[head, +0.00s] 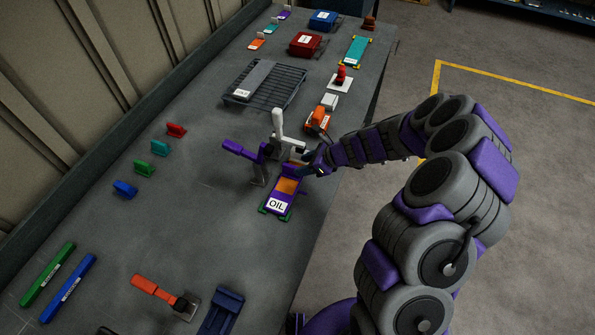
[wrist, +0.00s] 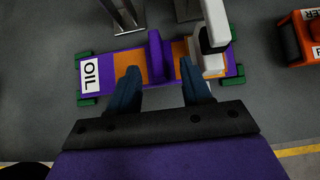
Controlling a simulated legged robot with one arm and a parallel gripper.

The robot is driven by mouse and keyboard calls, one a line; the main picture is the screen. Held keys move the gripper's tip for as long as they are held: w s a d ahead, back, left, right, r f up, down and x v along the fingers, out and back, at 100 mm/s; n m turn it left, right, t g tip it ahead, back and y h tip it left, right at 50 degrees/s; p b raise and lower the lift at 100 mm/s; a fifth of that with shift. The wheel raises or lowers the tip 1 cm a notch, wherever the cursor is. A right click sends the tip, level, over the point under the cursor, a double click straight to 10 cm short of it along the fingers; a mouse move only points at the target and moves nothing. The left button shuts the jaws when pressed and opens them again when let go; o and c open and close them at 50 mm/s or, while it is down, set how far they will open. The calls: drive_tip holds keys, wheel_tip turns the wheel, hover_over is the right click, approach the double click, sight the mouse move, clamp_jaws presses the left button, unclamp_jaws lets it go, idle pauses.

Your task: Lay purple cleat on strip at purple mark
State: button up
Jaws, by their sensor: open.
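The purple cleat (wrist: 156,52) stands upright across the orange strip (wrist: 129,66), near the middle of the purple bed (wrist: 108,84). Whether a purple mark lies under it is hidden. The bed bears an OIL label and green corner blocks, and also shows in the head view (head: 272,213). My gripper (wrist: 160,78) is open. Its dark blue fingers are apart over the bed, one on each side of the cleat and clear of it in the picture. Contact cannot be told. In the head view my gripper (head: 307,163) is at the bed's right side and partly hides it.
A white press lever (head: 278,122) and a purple-handled lever (head: 238,149) stand close by the bed. An orange box (head: 318,120) lies behind my gripper.

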sight(291, 167)
drive_tip(key=a+f, duration=0.1)
drive_tip(key=a+f+b, duration=0.1)
drive_tip(key=a, duration=0.1)
drive_tip(key=w+a+f, duration=0.1)
drive_tip(key=a, duration=0.1)
drive_tip(key=shift+a, duration=0.2)
drive_tip(key=shift+w+f+b, duration=0.1)
drive_tip(key=shift+f+b, duration=0.1)
drive_tip(key=shift+b, duration=0.15)
drive_tip(key=shift+d, duration=1.45)
drive_tip(key=a, duration=0.2)
drive_tip(key=shift+a+f, duration=0.1)
drive_tip(key=shift+a, duration=0.2)
drive_tip(key=c, duration=0.4)
drive_tip(key=shift+a, duration=0.15)
drive_tip(key=shift+c, duration=0.9)
drive_tip(key=shift+d, duration=0.2)
drive_tip(key=shift+c, duration=1.4)
drive_tip(key=shift+d, duration=0.6)
clamp_jaws()
